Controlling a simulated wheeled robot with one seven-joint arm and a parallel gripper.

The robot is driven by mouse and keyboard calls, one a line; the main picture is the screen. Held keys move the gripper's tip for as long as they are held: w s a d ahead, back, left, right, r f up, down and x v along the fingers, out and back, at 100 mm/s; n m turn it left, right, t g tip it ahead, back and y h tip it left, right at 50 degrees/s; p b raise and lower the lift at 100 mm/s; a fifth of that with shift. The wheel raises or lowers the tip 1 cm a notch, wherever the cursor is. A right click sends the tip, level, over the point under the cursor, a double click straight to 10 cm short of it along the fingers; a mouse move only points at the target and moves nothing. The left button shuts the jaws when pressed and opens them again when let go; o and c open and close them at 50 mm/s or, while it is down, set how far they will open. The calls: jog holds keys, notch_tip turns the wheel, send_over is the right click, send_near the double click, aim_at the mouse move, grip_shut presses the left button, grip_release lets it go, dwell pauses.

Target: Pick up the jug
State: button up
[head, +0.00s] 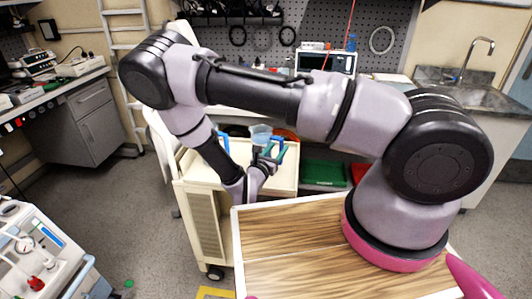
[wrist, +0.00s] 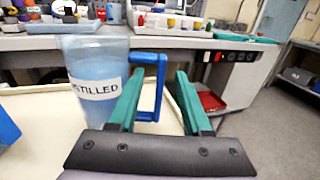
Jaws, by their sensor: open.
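The jug is a clear, bluish vessel with a blue handle and a white label reading "STILLED". In the wrist view the jug (wrist: 92,100) stands upright at the left, and its handle (wrist: 160,88) faces the gripper. In the head view the jug (head: 261,132) is on the cream cart, partly hidden by my gripper (head: 270,155). My gripper (wrist: 160,75) is open, with green fingers. The handle's upright bar shows between the fingers, with a visible gap to the right finger. Contact with the left finger cannot be told.
The cream cart (head: 204,190) bears the jug. Another blue item (wrist: 6,128) is left of the jug. A wood-topped table (head: 290,240) lies in front. Behind are a monitor (head: 326,62) and a green bin (head: 323,173). A medical machine (head: 40,250) stands at left; grey floor is open between.

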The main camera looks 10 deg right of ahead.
jog(key=x, duration=0.6)
jog(key=shift+w+d+f, duration=0.15)
jog(key=shift+d, duration=0.05)
jog(key=shift+c, duration=0.3)
grip_shut()
dwell(1.0)
